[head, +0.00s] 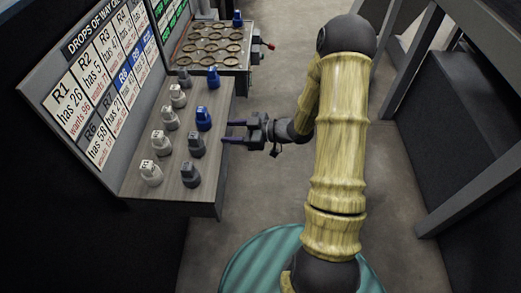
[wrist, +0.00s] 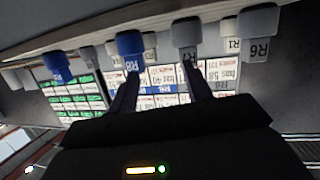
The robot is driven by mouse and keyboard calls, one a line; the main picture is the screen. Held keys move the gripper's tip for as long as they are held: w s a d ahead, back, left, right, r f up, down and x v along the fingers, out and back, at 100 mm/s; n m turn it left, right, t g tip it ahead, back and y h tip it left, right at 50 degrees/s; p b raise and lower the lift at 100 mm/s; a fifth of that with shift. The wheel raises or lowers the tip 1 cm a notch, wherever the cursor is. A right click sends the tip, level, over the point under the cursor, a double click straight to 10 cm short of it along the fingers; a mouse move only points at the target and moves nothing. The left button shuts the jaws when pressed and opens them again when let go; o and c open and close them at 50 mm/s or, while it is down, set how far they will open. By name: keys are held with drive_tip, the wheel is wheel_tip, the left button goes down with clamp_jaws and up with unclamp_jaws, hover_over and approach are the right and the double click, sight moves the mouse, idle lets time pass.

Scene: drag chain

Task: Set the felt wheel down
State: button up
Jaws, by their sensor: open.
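I cannot pick out a felt wheel in either view. My gripper (head: 232,132) is open with nothing between its two dark fingers, at the right edge of the wooden shelf (head: 175,190). In the head view, its fingers point left toward the gap between a blue knob-topped piece (head: 203,120) and a dark grey one (head: 196,146). The upside-down wrist view shows my open fingers (wrist: 162,90), with the blue piece (wrist: 131,48) near the left finger and the grey piece (wrist: 187,36) near the right one. Both pieces stand on the shelf, apparently apart from the fingers.
Several more grey and white pieces (head: 151,172) stand on the shelf. A sign board (head: 100,80) rises along its left side. Behind is a rack with round rings (head: 210,50), a blue piece (head: 237,18) and a red-tipped lever (head: 268,45). Floor (head: 260,190) right of the shelf is clear.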

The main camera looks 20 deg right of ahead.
drive_tip(key=s+d+r+m+h, duration=0.35)
drive_tip(key=d+m+h, duration=0.35)
drive_tip(key=h, duration=0.5)
drive_tip(key=s+r+m+g, duration=0.2)
drive_tip(key=s, duration=0.5)
drive_tip(key=s+a+r+m+g+h, duration=0.1)
drive_tip(key=s+r+m+g, duration=0.1)
drive_tip(key=s, duration=0.5)
drive_tip(key=shift+a+m+g, duration=0.3)
drive_tip(key=shift+m+g, duration=0.2)
drive_tip(key=shift+m, duration=0.3)
